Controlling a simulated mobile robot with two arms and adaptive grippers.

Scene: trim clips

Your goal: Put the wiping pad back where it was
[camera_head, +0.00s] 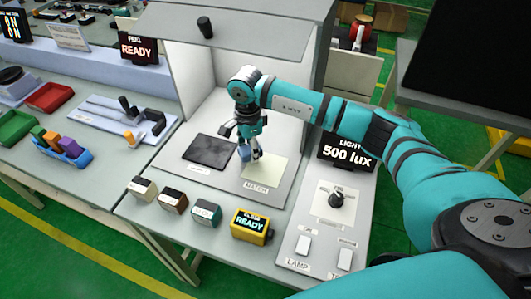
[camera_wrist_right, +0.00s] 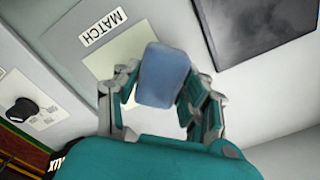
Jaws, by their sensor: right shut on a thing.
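A blue wiping pad (camera_wrist_right: 165,75) is between the fingers of my right gripper (camera_wrist_right: 160,95) in the right wrist view. The gripper is shut on it. In the head view my right gripper (camera_head: 250,150) points down inside the open booth, with the blue pad (camera_head: 244,153) showing at its fingers. The pad is over or near the left edge of the pale square (camera_head: 265,168) marked MATCH, which also shows in the wrist view (camera_wrist_right: 122,62). I cannot tell whether the pad touches the surface. My left gripper is not in view.
A dark square plate (camera_head: 209,150) lies left of the pale square. Several small labelled blocks (camera_head: 205,212) and a yellow READY device (camera_head: 252,226) stand along the front edge. A knob panel (camera_head: 335,202) and the 500 lux display (camera_head: 347,150) are at the right.

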